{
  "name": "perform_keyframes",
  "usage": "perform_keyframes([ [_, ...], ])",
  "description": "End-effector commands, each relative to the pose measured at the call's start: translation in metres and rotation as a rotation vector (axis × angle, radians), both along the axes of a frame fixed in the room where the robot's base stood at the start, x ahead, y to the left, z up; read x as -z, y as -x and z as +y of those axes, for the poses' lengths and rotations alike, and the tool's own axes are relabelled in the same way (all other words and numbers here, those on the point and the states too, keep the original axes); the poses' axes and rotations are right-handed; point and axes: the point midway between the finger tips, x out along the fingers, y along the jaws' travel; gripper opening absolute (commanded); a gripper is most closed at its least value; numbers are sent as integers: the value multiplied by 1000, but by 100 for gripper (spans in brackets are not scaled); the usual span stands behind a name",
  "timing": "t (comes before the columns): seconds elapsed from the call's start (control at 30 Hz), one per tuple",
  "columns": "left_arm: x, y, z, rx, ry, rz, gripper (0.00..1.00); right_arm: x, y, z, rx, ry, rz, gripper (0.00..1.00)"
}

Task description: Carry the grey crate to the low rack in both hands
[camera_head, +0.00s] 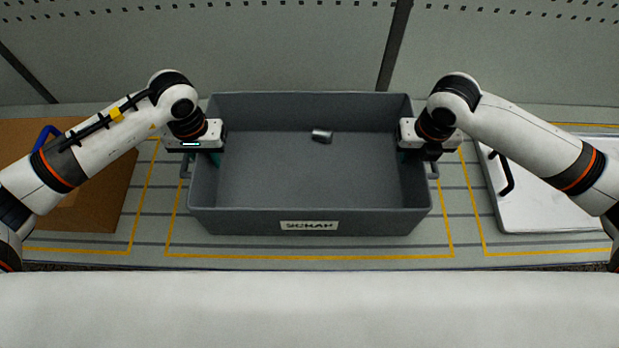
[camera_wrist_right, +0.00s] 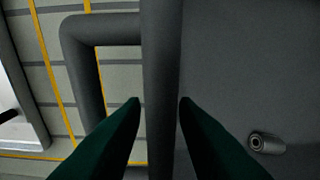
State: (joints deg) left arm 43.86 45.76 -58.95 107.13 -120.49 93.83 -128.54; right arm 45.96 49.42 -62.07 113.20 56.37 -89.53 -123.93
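The grey crate (camera_head: 310,222) is an open box with a pale label on its front wall and a handle on each side. It appears level, inside a yellow outline on the slatted surface. My left gripper (camera_head: 205,158) is at its left wall, a green finger showing inside. My right gripper (camera_head: 412,156) is at its right wall. In the right wrist view, the right gripper (camera_wrist_right: 161,100) has dark green fingers on either side of the wall's rim (camera_wrist_right: 162,60), beside the handle (camera_wrist_right: 86,65). Whether either gripper clamps the wall is unclear. I cannot identify a low rack.
A small grey metal cylinder (camera_head: 322,136) lies in the crate. A perforated grey panel (camera_head: 290,50) stands behind. A pale band (camera_head: 310,310) crosses the front.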

Motion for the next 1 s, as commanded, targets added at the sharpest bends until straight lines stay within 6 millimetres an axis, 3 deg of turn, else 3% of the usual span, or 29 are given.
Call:
perform_keyframes([
  [0.23,-19,-1,0,0,1,-4,27,0,0,0,0,0,0,27],
  [0.5,-76,-1,0,0,1,-6,27,0,0,0,0,0,0,27],
  [0.7,-108,-1,0,0,1,-3,27,0,0,0,0,0,0,27],
  [0.87,-119,0,0,0,1,-1,27,-2,0,0,0,-1,-1,27],
  [1.0,-120,0,0,0,0,0,27,-17,1,0,-1,-1,-5,27],
])
